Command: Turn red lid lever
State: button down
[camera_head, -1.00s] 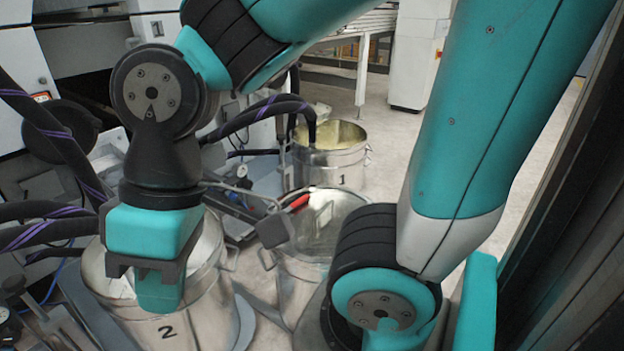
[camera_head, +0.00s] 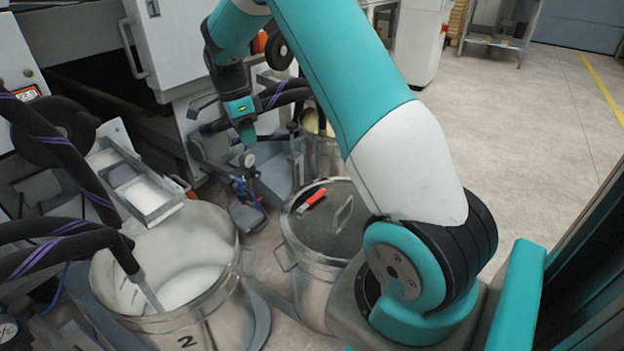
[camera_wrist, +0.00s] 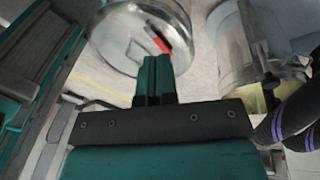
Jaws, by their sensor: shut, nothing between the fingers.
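The red lever (camera_head: 312,199) sits on the flat metal lid (camera_head: 338,228) of the middle drum, left of the lid's metal loop handle. In the wrist view the red lever (camera_wrist: 161,45) shows just beyond my fingertips, on the round lid (camera_wrist: 118,28). My gripper (camera_head: 246,138) is shut and empty. In the head view it hangs beyond and left of the lid, pointing down, apart from the lever. In the wrist view my gripper (camera_wrist: 155,60) has its fingers together, overlapping the lid's near edge in the picture.
An open drum marked 2 (camera_head: 205,315) with a hose in it stands at the left. Another drum (camera_head: 325,155) stands behind the lidded one, partly hidden by my arm. Machine panels (camera_head: 180,50) are at the back left. Floor (camera_head: 520,140) is clear at the right.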

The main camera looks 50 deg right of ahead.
aim_at(305, 188)
jog(key=s+d+f+m+g, duration=0.1)
jog(key=d+f+m+g, duration=0.1)
jog(key=d+f+m, duration=0.95)
jog(key=shift+m, duration=0.65)
jog(key=b+x, duration=0.1)
jog(key=x, duration=0.2)
jog(key=d+b+x, duration=0.1)
jog(key=x, duration=0.2)
jog(key=b+x, duration=0.1)
jog(key=x, duration=0.1)
jog(key=shift+s+d+f, duration=0.2)
jog(key=shift+s+d, duration=0.15)
jog(key=shift+s, duration=0.15)
jog(key=s, duration=0.3)
jog(key=shift+r+b, duration=0.3)
jog(key=shift+s, duration=0.35)
